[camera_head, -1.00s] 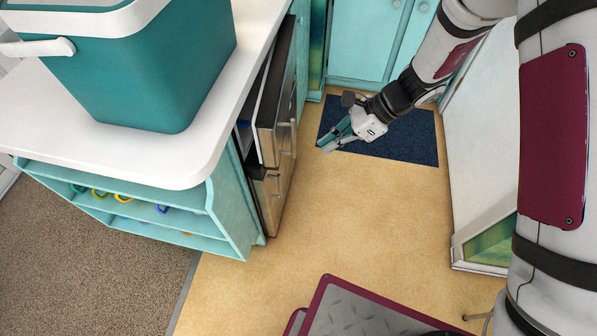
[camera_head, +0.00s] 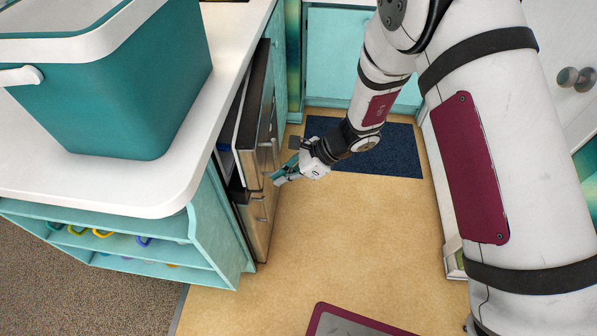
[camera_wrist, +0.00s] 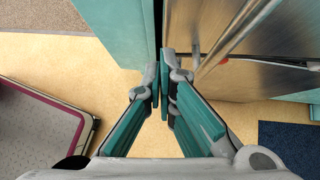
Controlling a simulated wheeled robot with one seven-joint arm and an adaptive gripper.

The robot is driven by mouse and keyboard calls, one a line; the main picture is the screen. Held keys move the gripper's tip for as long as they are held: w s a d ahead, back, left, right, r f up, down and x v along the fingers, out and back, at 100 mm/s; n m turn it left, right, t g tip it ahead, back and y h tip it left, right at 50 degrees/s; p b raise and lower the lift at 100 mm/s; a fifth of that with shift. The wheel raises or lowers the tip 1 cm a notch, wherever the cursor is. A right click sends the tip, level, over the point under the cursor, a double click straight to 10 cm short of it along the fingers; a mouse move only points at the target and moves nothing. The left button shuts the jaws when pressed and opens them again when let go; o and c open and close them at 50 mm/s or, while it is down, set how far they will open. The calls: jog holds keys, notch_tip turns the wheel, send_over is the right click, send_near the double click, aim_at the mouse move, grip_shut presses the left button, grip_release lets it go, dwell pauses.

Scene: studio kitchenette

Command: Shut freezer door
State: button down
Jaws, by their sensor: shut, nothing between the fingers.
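The steel-fronted fridge-freezer stands under the white counter. Its upper door (camera_head: 262,120) is ajar, with a white inner side showing along the gap. The lower steel door (camera_head: 257,222) is below it; I cannot tell from the frames which one is the freezer's. My gripper (camera_head: 277,179) is shut and empty, close to the steel front near where the two doors meet. In the wrist view my gripper (camera_wrist: 163,82) has its fingertips beside the steel front (camera_wrist: 260,81) and a bar handle (camera_wrist: 232,37). Whether they touch the door is unclear.
A teal cooler (camera_head: 130,95) stands on the white counter (camera_head: 165,185). Teal open shelves (camera_head: 220,225) are at the counter's end. A dark blue mat (camera_head: 395,150) lies on the tan floor (camera_head: 340,235), which is mostly clear. A white cabinet with knobs (camera_head: 577,79) is at right.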

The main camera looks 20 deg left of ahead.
jog(key=shift+s+a, duration=0.3)
jog(key=shift+a, duration=0.6)
